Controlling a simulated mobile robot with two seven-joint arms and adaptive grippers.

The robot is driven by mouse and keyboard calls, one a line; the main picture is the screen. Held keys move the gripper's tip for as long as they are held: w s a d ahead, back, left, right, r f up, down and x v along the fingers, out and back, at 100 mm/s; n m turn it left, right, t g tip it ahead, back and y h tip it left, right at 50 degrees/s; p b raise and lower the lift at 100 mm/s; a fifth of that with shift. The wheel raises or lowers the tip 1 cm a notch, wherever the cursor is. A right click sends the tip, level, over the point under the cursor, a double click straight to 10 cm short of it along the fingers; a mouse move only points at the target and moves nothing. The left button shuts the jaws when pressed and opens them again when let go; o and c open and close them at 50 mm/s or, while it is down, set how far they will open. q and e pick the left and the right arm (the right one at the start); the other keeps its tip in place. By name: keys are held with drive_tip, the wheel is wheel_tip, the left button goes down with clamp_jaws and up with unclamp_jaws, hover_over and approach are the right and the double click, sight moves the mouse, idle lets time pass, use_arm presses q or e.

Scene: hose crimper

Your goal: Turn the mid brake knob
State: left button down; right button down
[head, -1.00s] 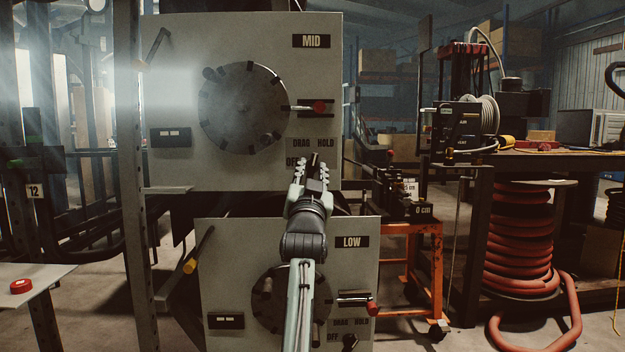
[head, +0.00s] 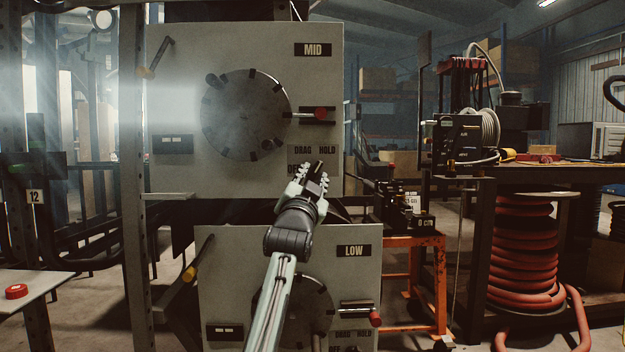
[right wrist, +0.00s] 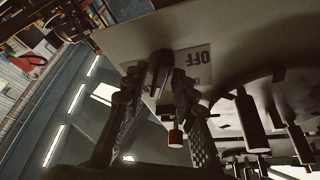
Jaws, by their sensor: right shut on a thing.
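The MID panel (head: 175,95) is a pale plate with a round dark disc (head: 245,114) and a MID label. Its DRAG, HOLD and OFF lettering sits at the lower right. My right gripper (head: 313,175) is at this lettering, its fingers pointing up at the panel. In the right wrist view, the dark mid brake knob (right wrist: 159,72) lies between the two fingertips beside the OFF label (right wrist: 195,64). The gripper is shut on it. In the head view the gripper mostly hides the knob and part of the lettering. My left gripper is not in view.
A red-tipped lever (head: 320,114) sticks out just above the lettering. The LOW panel (head: 225,270) is below, partly behind my right arm. An orange cart (head: 440,285) and a workbench (head: 545,167) stand to the right.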

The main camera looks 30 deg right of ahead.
drive_tip(key=c, duration=1.5)
unclamp_jaws()
drive_tip(key=shift+c, duration=0.2)
drive_tip(key=v, duration=1.2)
